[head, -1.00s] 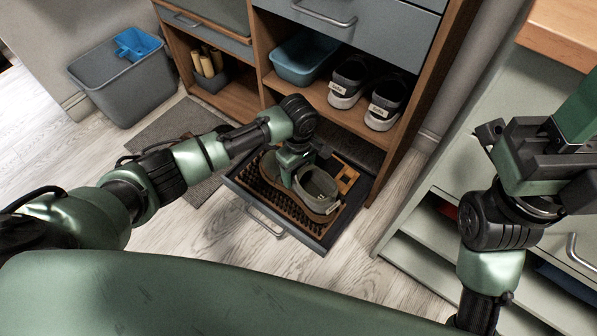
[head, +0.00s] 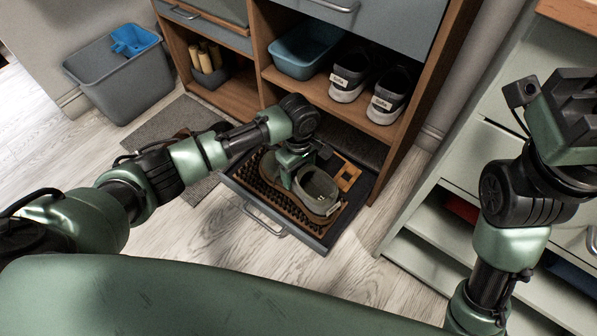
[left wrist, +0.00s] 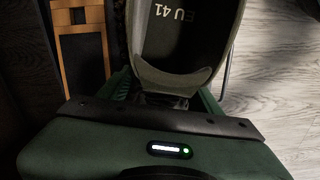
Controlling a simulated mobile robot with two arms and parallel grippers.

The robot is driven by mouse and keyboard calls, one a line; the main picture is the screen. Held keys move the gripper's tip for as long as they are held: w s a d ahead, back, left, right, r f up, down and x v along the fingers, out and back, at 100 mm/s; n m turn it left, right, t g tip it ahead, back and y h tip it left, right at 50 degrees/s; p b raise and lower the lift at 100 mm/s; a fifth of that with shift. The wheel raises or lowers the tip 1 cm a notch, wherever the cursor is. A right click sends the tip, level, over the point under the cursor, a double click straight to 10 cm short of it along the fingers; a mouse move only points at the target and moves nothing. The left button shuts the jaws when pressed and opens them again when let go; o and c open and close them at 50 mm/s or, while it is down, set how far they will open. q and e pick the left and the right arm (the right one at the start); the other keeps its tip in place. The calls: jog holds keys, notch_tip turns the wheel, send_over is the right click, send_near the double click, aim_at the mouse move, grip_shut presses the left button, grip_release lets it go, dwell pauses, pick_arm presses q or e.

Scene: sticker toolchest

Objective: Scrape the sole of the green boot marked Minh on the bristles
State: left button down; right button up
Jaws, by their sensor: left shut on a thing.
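The green boot (head: 319,187) is over the bristle board in the pulled-out low drawer, its toe partly hidden by my left gripper. My left gripper (head: 295,168) is shut on the boot at its upper edge. In the left wrist view the boot's open inside (left wrist: 185,40) shows the print "EU 41". The name on the boot is too small to read. The dark bristles (head: 254,178) show beside the boot; whether its sole touches them is hidden. My right gripper (head: 575,100) is raised at the right edge, away from the boot; its jaw opening is unclear.
The drawer (head: 315,244) stands out over the floor, with a wooden frame (head: 347,177) at its right. Above it, grey shoes (head: 350,78) and a blue basin (head: 300,52) sit on a shelf. A pale cabinet (head: 430,225) stands at the right. Floor in front is clear.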

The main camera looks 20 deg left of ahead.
pick_arm(q)
jog(key=shift+f, duration=0.3)
jog(key=shift+f, duration=0.2)
